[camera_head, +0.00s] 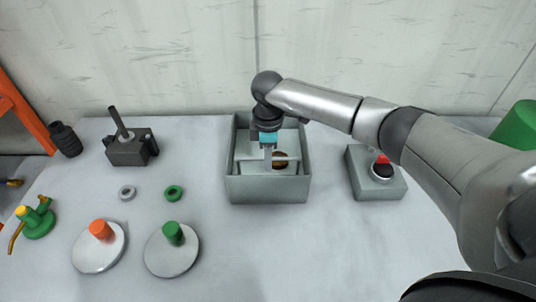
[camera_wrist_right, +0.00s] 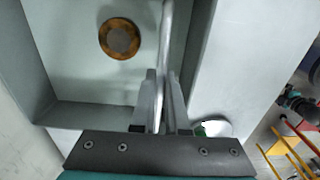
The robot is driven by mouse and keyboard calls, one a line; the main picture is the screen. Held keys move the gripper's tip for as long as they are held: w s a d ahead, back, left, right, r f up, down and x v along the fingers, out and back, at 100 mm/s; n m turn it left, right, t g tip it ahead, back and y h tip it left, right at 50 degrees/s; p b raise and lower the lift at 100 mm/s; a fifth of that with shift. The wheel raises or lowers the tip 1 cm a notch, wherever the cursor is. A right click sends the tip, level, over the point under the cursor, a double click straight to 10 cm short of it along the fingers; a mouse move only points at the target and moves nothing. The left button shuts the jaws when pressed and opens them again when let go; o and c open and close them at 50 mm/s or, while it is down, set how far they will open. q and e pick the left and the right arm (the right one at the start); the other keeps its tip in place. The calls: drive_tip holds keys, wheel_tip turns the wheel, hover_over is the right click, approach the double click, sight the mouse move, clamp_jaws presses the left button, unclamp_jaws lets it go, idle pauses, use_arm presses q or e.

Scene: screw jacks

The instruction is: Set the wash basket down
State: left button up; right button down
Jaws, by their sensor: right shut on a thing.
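My right gripper (camera_head: 268,153) points down into a grey open-topped box (camera_head: 268,188) in the middle of the table. It is shut on a thin metal bar that looks like the wash basket's handle; the bar (camera_wrist_right: 166,35) also shows in the right wrist view between the fingers (camera_wrist_right: 160,105). The pale wash basket (camera_head: 252,167) appears to be within the box's walls. A round brown part (camera_head: 280,159) lies in it, and shows in the right wrist view (camera_wrist_right: 119,38). I cannot tell whether the basket touches the box floor. My left gripper is not in view.
A grey block with a red button (camera_head: 382,160) stands to the right. To the left are a dark vise-like block (camera_head: 130,149), two rings, two discs with orange (camera_head: 100,229) and green (camera_head: 173,233) knobs, and a green oiler (camera_head: 38,220). The front middle is clear.

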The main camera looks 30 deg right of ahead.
drive_tip(key=shift+s+f+b, duration=0.15)
drive_tip(key=shift+f+b, duration=0.25)
drive_tip(key=shift+f, duration=0.65)
drive_tip(key=shift+s+f+b, duration=0.1)
drive_tip(key=shift+f+b, duration=0.3)
drive_tip(key=shift+f, duration=0.6)
drive_tip(key=c, duration=1.1)
unclamp_jaws()
drive_tip(key=shift+w, duration=0.15)
drive_tip(key=o, duration=0.4)
drive_tip(key=shift+r, duration=0.2)
drive_tip(key=shift+w, duration=0.1)
drive_tip(key=shift+r, duration=0.1)
wheel_tip(320, 180, up, 10)
drive_tip(key=p, duration=1.1)
